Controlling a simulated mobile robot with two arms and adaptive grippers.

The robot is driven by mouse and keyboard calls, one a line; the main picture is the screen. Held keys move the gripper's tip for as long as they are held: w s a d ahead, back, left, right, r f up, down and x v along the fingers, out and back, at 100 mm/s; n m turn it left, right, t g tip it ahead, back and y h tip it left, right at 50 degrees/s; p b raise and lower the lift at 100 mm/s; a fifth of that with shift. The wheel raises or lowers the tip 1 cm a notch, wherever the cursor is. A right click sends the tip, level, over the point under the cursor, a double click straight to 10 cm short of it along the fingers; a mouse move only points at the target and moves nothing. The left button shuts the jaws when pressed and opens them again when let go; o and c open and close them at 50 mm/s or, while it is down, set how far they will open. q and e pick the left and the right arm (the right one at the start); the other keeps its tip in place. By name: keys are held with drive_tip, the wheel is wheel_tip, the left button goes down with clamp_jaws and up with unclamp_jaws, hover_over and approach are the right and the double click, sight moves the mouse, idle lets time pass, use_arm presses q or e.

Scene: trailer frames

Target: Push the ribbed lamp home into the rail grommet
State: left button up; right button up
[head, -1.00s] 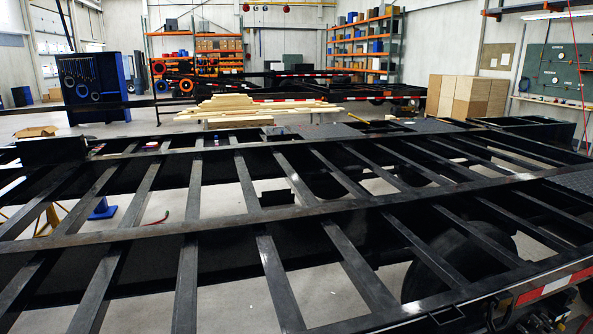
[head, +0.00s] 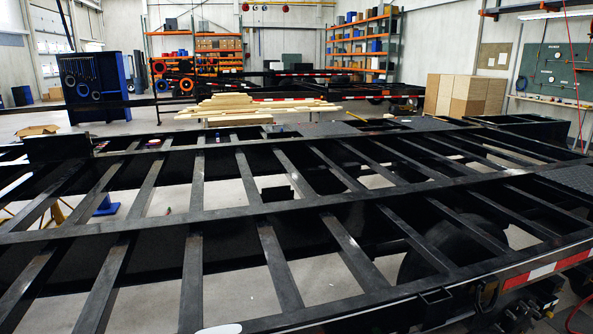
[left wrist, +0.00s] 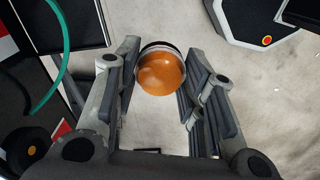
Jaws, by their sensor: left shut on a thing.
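The lamp (left wrist: 161,75) is a round amber dome with a dark, pale-edged rim, seen in the left wrist view. Its ribs cannot be made out. My left gripper (left wrist: 159,58) is shut on the lamp, one finger on each side. Concrete floor shows behind the lamp there. In the head view the near side rail (head: 456,283) of the black trailer frame runs along the lower right. The rail grommet cannot be made out in either view. Neither gripper shows in the head view.
Crossbeams of the trailer frame (head: 276,265) fill the head view, with open gaps between them. Red and white tape (head: 545,268) marks the rail at right. In the left wrist view a green hose (left wrist: 62,60) curves at the left, near dark frame parts.

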use_arm(q)
drive_tip(key=s+a+r+m, duration=0.2)
drive_tip(key=s+r+m, duration=0.2)
drive_tip(key=r+m, duration=0.5)
drive_tip(key=s+a+r+m, duration=0.3)
drive_tip(key=s+r+m, duration=0.2)
drive_tip(key=r+m, duration=0.3)
wheel_tip(320, 180, up, 3)
drive_tip(key=shift+r+m, duration=0.15)
drive_tip(key=shift+m, duration=0.25)
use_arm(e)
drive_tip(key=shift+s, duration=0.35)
use_arm(q)
drive_tip(key=shift+a, duration=0.1)
